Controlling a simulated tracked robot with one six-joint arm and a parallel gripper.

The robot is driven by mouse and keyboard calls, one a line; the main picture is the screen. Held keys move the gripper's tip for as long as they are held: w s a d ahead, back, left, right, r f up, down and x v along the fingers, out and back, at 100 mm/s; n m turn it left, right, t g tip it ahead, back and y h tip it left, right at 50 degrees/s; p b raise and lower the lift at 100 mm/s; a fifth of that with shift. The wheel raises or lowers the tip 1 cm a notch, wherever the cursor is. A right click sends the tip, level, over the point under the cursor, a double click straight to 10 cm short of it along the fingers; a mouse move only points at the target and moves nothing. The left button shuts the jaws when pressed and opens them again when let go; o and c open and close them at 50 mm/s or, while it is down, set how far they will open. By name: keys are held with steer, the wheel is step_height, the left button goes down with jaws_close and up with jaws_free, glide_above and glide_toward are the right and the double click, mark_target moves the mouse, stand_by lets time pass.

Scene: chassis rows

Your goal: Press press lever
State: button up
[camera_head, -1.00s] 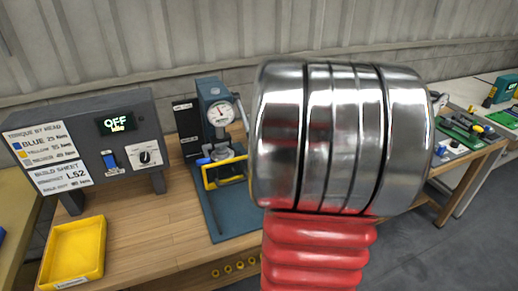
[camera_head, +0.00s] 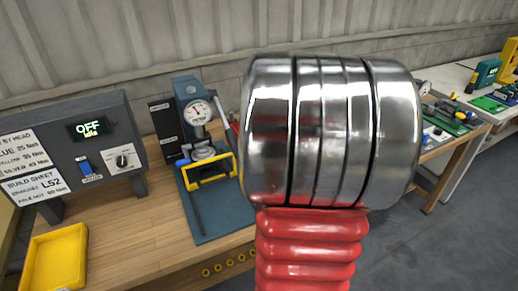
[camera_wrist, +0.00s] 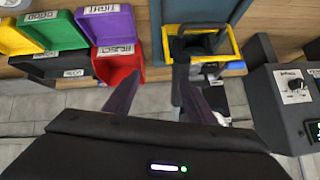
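The blue-grey bench press (camera_head: 188,88) stands on a blue base plate (camera_head: 215,218) on the wooden bench, with a round dial gauge (camera_head: 198,112) and a yellow guard frame (camera_head: 208,172) at its front. A small red part (camera_head: 234,128) shows at its right side, partly behind my arm; I cannot tell whether it belongs to the lever. In the wrist view the yellow guard (camera_wrist: 234,45) shows beyond my gripper (camera_wrist: 160,95). Its two dark fingers are apart, with nothing seen between them. My gripper is hidden in the head view.
A grey control box (camera_head: 85,150) reading OFF stands left of the press. A yellow bin (camera_head: 55,258) sits at the front left. In the wrist view, coloured bins, including a red one (camera_wrist: 118,62), lie left of the press. Grey floor (camera_head: 400,245) is clear at right.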

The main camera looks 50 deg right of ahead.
steer(key=a, duration=0.1)
steer(key=w+a, duration=0.1)
steer(key=a, duration=0.1)
steer(key=shift+w+f, duration=0.15)
steer(key=shift+w, duration=0.05)
jaws_close()
steer(key=s+a+r, duration=0.1)
steer(key=s+a, duration=0.3)
steer(key=s, duration=0.6)
steer(key=shift+s+r+h, duration=0.2)
steer(key=shift+s+h, duration=0.1)
steer(key=shift+s, duration=0.1)
steer(key=shift+w+a, duration=0.1)
